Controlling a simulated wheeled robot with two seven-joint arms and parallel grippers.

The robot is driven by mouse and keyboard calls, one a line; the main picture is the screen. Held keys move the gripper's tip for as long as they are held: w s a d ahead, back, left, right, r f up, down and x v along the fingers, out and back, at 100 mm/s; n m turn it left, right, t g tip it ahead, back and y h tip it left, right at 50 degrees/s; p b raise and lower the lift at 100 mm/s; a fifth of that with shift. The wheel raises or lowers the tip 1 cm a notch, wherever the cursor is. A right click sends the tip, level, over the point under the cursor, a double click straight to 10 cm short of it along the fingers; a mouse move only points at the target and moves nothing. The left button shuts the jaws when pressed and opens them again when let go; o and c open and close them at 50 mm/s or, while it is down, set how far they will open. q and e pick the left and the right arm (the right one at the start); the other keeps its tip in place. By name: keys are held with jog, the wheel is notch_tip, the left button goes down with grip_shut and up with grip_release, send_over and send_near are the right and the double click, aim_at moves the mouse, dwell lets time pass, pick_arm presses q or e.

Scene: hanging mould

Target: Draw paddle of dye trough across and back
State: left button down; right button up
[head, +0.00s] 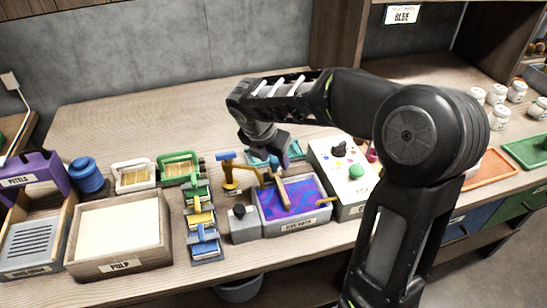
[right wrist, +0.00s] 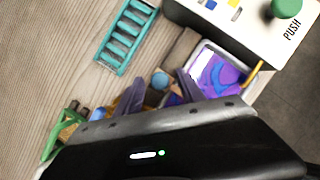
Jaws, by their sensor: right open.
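The dye trough (head: 266,214) is a pale grey tray of swirled blue and purple dye on the bench in the head view. It also shows in the right wrist view (right wrist: 222,72), partly hidden behind a finger. A wooden paddle (head: 283,193) stands tilted in its left half. My right gripper (head: 282,158) is above the trough's far side, close to the paddle's upper end. In the right wrist view its fingers (right wrist: 160,92) are apart; I cannot see the paddle held between them. My left gripper is not in view.
A yellow stand with a blue top (head: 229,172) is left of the trough. A white box with a green button (head: 335,162) is to the right. A pulp tray (head: 120,262) and colored racks (head: 201,218) are farther left. The back left bench is clear.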

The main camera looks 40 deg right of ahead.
jog(key=shift+f, duration=0.1)
jog(key=shift+c, duration=0.6)
grip_shut()
dwell(0.8)
